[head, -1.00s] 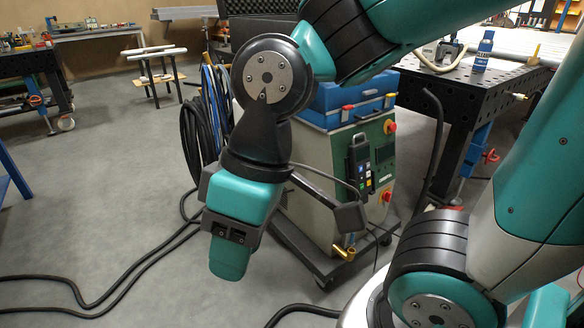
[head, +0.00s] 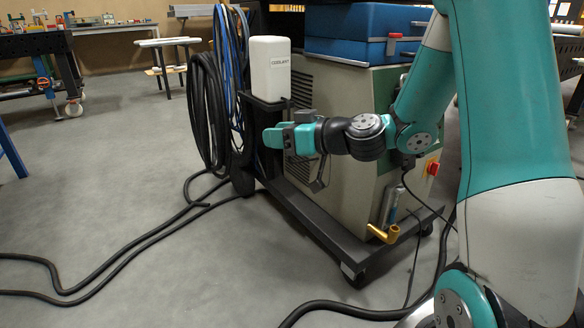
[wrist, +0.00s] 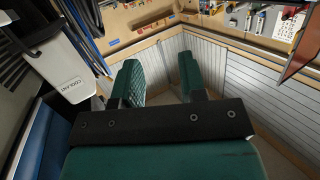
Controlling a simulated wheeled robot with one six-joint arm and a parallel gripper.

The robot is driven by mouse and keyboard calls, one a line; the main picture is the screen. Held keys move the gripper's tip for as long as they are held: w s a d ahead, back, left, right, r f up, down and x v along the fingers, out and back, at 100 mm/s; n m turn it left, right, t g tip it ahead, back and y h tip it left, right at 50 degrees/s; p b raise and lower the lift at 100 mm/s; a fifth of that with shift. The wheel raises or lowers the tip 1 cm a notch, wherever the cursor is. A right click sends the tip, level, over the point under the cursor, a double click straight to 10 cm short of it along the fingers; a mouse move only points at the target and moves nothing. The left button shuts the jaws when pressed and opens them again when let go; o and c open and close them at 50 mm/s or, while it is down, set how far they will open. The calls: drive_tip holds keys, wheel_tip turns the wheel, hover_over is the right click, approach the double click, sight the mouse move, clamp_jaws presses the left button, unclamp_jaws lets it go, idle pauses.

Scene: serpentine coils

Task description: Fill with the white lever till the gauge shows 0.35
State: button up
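I can make out neither a white lever nor a gauge for sure in either view. A white container marked "COOLANT" (head: 270,68) stands upright in a dark holder on the left side of the grey-green machine (head: 345,95). It also shows at the left of the wrist view (wrist: 65,75). My gripper (head: 272,138) points left in the head view, in front of the machine and lower in the picture than the container. In the wrist view its two green fingers (wrist: 160,82) are apart with nothing between them. My arm hides part of the machine's front.
Black and blue hoses (head: 208,110) hang left of the container, and black cables (head: 120,265) run over the floor. A brass fitting (head: 383,233) sits low on the machine's wheeled base. A blue case (head: 362,32) lies on top. The grey floor at left is mostly clear.

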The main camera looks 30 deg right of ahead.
drive_tip(key=w+d+f+m+t+h+b, duration=0.1)
drive_tip(key=d+f+m+t+h+b, duration=0.15)
drive_tip(key=d+f+h, duration=0.35)
drive_tip(key=d+f+m+t+h+b, duration=0.1)
drive_tip(key=d+f+m+t+b, duration=0.2)
drive_tip(key=d, duration=0.6)
drive_tip(key=shift+n+g, duration=0.35)
drive_tip(key=shift+g, duration=0.3)
drive_tip(key=w+p, duration=0.2)
drive_tip(key=w, duration=0.4)
drive_tip(key=w+p, duration=0.3)
drive_tip(key=w, duration=0.2)
drive_tip(key=w+p, duration=0.2)
drive_tip(key=w, duration=0.4)
drive_tip(key=shift+w+f+p, duration=0.3)
drive_tip(key=shift+w+p, duration=0.05)
drive_tip(key=shift+p, duration=0.05)
clamp_jaws()
